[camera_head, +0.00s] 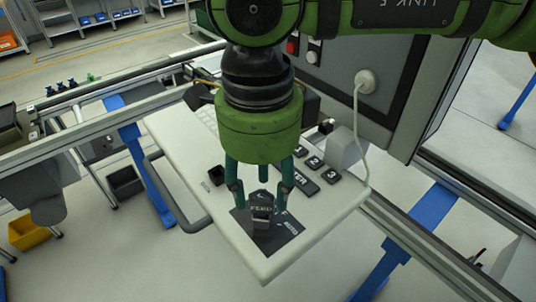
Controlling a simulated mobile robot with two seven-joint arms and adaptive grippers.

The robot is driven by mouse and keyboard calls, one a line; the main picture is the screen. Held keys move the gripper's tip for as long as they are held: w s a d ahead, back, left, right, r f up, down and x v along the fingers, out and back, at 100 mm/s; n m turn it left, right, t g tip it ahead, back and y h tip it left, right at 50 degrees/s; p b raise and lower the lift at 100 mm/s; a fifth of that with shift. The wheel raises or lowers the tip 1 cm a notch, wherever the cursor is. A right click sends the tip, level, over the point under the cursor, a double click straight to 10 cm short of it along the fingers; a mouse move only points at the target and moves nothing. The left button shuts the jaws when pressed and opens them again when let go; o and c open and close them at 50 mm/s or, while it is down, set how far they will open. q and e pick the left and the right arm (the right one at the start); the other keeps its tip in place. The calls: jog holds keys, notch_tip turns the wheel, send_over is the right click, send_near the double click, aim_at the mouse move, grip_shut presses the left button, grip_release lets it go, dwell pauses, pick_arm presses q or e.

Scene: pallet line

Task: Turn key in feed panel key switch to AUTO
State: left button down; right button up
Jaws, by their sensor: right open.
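The feed key switch (263,222) is a dark block with a key head marked FEED, on a dark label plate (287,233) near the front corner of the white slanted panel (225,232). My right gripper (262,193) comes down from above with its teal fingers apart, one on each side of the key head. It is open; whether a finger touches the key cannot be told. The key's exact pointing and most of the plate's lettering are partly hidden by the fingers. My left gripper is not in view.
Black numbered keys (315,162) and a long black key (302,182) lie right of the fingers. A small black button (216,175) is to the left. A white cable (357,120) hangs from the grey cabinet (335,65) behind. Blue-legged rails surround the panel.

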aim_at(260, 202)
notch_tip(260, 202, down, 3)
jog(key=shift+d+f+p, duration=0.1)
jog(key=shift+p, duration=0.45)
jog(key=shift+w+f, duration=0.1)
jog(key=shift+f, duration=0.3)
grip_shut()
jog(key=shift+f+m+b, duration=0.15)
jog(key=shift+m+b, duration=0.15)
jog(key=shift+b, duration=0.15)
jog(key=shift+m+b, duration=1.8)
jog(key=shift+b, duration=0.1)
jog(key=shift+a+m+b, duration=0.2)
jog(key=shift+m+b, duration=1.5)
jog(key=shift+m, duration=0.2)
jog(key=shift+m+b, duration=0.55)
jog(key=shift+m, duration=0.25)
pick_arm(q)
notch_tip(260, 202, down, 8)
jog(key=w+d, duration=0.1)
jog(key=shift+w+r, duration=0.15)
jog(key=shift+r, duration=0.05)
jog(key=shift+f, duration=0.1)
pick_arm(e)
jog(key=shift+m, duration=0.3)
